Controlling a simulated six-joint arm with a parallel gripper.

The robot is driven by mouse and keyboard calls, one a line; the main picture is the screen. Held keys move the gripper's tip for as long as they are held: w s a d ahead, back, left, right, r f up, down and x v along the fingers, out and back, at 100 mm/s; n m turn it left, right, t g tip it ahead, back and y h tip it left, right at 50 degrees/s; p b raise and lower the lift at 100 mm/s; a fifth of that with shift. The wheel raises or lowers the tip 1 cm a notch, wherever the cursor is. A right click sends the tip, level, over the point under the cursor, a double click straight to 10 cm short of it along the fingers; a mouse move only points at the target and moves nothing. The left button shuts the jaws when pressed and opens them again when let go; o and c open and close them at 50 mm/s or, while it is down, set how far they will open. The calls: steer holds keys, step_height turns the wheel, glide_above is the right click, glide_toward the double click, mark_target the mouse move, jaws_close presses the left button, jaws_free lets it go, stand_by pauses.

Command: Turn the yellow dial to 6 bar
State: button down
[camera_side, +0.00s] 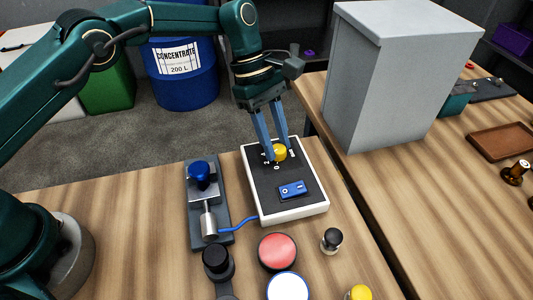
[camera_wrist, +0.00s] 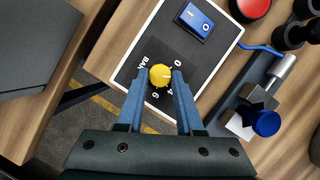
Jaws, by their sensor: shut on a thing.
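The yellow dial (camera_side: 280,153) stands on the dark face of a white-edged control box (camera_side: 295,213). My gripper (camera_side: 276,154) reaches down from above and is shut on the dial, one finger on each side. In the wrist view the dial (camera_wrist: 160,76) sits between the blue fingertips of my gripper (camera_wrist: 157,84). Printed numbers and the word BAR ring it; 0, 4 and 6 can be read there. A pale mark on the dial seems to point to the right, between 0 and 4. The fingers hide part of the scale.
A blue rocker switch (camera_side: 292,190) is on the same box. A fixture with a blue knob (camera_side: 200,172) stands left of the box, joined by a blue cable (camera_side: 238,225). A red disc (camera_side: 277,252) and black-topped pieces lie in front. A large grey cabinet (camera_side: 375,85) stands right.

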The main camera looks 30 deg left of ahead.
stand_by(0.4)
steer(key=c, duration=0.6)
jaws_free()
steer(key=shift+o, duration=0.2)
steer(key=shift+v, duration=2.6)
